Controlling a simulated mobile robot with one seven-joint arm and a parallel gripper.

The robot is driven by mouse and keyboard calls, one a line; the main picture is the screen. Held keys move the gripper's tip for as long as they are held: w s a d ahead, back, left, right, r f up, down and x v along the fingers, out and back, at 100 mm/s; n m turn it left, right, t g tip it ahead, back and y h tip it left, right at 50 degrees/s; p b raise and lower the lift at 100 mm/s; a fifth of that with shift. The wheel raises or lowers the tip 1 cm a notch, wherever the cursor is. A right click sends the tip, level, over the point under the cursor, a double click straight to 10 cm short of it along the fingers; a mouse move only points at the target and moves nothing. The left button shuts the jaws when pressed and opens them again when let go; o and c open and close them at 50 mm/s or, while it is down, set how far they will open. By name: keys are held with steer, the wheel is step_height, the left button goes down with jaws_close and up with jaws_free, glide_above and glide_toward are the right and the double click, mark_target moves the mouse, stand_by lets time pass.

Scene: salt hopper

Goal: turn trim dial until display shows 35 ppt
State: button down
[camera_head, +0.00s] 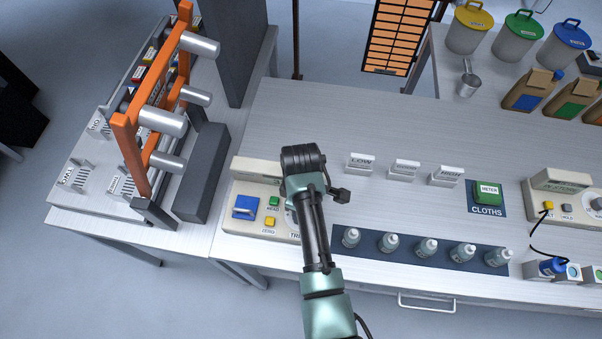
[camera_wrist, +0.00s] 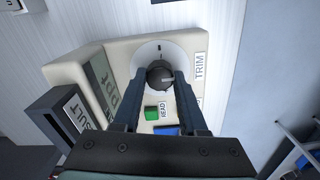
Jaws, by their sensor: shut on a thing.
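The trim dial, a dark round knob (camera_wrist: 159,74) on a white disc, sits on the cream meter box (camera_wrist: 120,57) in the wrist view, beside the TRIM label (camera_wrist: 199,66). My gripper (camera_wrist: 162,77) is shut on the knob, one finger on each side. The display (camera_wrist: 101,84) shows "ppt"; its number cannot be read. In the head view my gripper (camera_head: 303,160) is over the right part of the meter box (camera_head: 257,169) and hides most of the dial and display.
A green READ button (camera_wrist: 151,113) and a blue part (camera_wrist: 166,130) are close to my fingers. A dark block (camera_wrist: 62,117) with a partly visible label stands by the display. Several bottles (camera_head: 426,248) on a dark strip and white label stands (camera_head: 405,169) are to the right. An orange rack (camera_head: 130,150) is left.

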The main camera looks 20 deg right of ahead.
steer(key=shift+m, duration=0.3)
steer(key=m+p, duration=0.1)
steer(key=m, duration=0.2)
steer(key=shift+r, duration=0.15)
steer(key=m+p, duration=0.1)
steer(key=m, duration=0.2)
steer(key=shift+m, duration=0.3)
steer(key=m+p, duration=0.1)
steer(key=m, duration=0.5)
steer(key=shift+m+p, duration=0.3)
steer(key=shift+c, duration=2.2)
jaws_free()
